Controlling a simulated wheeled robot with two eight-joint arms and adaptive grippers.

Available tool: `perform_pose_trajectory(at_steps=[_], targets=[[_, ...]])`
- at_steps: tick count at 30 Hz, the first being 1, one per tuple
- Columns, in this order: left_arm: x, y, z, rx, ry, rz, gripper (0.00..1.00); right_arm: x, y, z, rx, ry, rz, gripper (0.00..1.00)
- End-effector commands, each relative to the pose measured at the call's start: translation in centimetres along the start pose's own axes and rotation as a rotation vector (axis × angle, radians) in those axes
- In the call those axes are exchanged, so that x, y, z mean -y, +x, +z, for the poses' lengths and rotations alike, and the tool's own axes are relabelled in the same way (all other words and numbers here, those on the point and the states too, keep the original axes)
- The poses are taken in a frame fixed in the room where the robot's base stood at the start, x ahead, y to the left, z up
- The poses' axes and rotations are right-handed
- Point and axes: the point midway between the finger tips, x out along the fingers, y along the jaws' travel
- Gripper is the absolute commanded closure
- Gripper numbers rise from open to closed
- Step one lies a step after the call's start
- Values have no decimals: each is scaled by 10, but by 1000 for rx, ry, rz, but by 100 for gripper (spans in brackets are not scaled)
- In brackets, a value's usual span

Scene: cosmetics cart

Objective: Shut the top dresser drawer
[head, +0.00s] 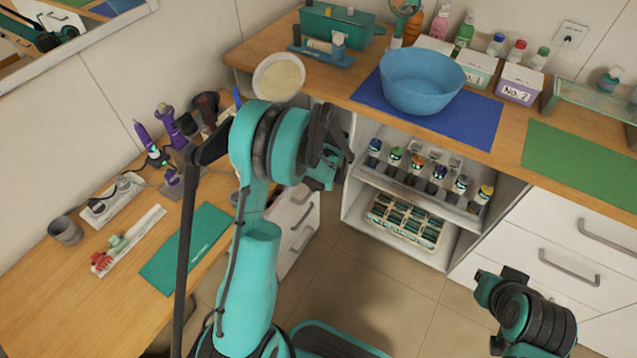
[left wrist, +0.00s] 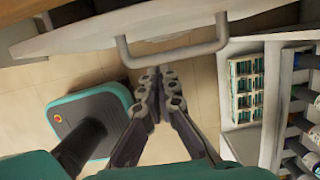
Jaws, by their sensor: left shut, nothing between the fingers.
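The white dresser front (head: 296,228) with grey handles shows in the head view, left of the open shelf and partly hidden by my left arm. In the left wrist view, a white drawer front (left wrist: 70,40) with a grey bar handle (left wrist: 178,57) spans the top. It seems to be pulled out, with its rim seen from above. My left gripper (left wrist: 160,84) is shut and empty, its fingertips close to the handle; contact cannot be told. In the head view my left gripper (head: 327,150) is beside the counter's left end. My right gripper (head: 496,288) is at lower right, its fingers unclear.
The open shelf (head: 352,205) holds bottles and a green-celled box (head: 405,220). A wooden desk (head: 60,300) with tools is at left. Tiled floor is clear below the shelf.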

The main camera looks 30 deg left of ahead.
Motion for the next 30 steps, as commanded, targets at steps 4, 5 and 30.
perform_pose_trajectory(at_steps=[4,5,30], targets=[[0,21,13,0,-6,0,100,0,12,8,0,0,0,100],[0,21,17,0,-4,0,100,0,13,9,0,0,0,100],[0,29,63,0,-4,0,100,0,18,13,0,1,0,100]])
